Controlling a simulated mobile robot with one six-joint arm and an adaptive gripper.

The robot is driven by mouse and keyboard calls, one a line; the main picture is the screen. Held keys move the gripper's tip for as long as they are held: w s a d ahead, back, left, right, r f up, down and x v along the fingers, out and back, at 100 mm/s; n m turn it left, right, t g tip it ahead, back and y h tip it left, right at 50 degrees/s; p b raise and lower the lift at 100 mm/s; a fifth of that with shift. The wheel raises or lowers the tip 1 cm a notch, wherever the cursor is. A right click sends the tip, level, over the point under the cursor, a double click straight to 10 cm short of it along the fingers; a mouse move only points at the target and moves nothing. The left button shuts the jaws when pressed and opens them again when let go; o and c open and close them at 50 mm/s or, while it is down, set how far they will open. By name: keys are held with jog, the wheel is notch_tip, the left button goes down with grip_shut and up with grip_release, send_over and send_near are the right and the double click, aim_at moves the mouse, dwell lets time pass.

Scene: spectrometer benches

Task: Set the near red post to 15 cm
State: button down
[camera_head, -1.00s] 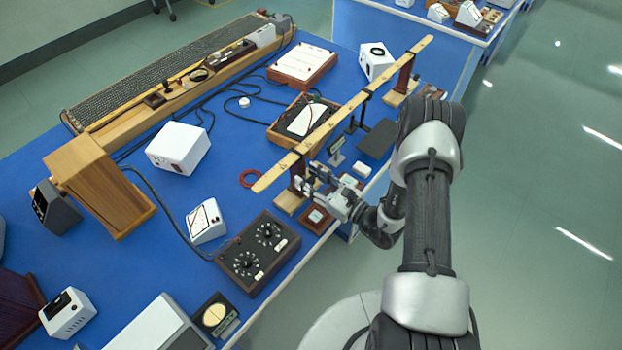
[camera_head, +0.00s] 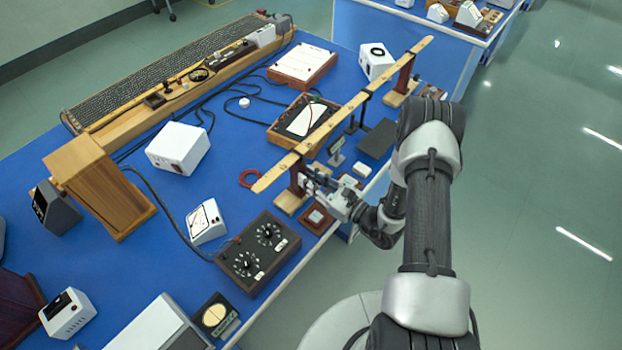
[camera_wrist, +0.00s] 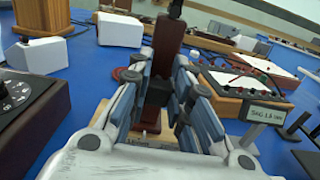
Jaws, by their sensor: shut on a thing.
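The near red post (camera_head: 296,180) stands upright on a wooden foot (camera_head: 290,203) under the near end of the long wooden bar (camera_head: 345,112). In the wrist view the dark red post (camera_wrist: 168,45) rises between my fingers, and its foot (camera_wrist: 150,128) shows below. My gripper (camera_head: 309,183) comes in from the right at the post's height, below the bar. In the wrist view my gripper (camera_wrist: 160,90) is shut on the post, with a finger pair on each side. No height scale on the post is readable.
The far red post (camera_head: 404,75) carries the bar's other end. A small sign on a stand (camera_head: 337,150) is close beside my gripper, also in the wrist view (camera_wrist: 266,113). A dial box (camera_head: 258,252) stands at the near left. A red ring (camera_head: 249,178) lies beyond the post.

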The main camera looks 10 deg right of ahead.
jog(key=shift+s+a+f, duration=0.1)
jog(key=shift+f, duration=0.05)
jog(key=shift+s+a, duration=0.2)
jog(key=shift+a, duration=0.1)
jog(key=c, duration=1.8)
grip_release()
jog(key=shift+w+d, duration=0.15)
jog(key=o, duration=0.4)
jog(key=shift+c, duration=0.2)
jog(key=v, duration=1.2)
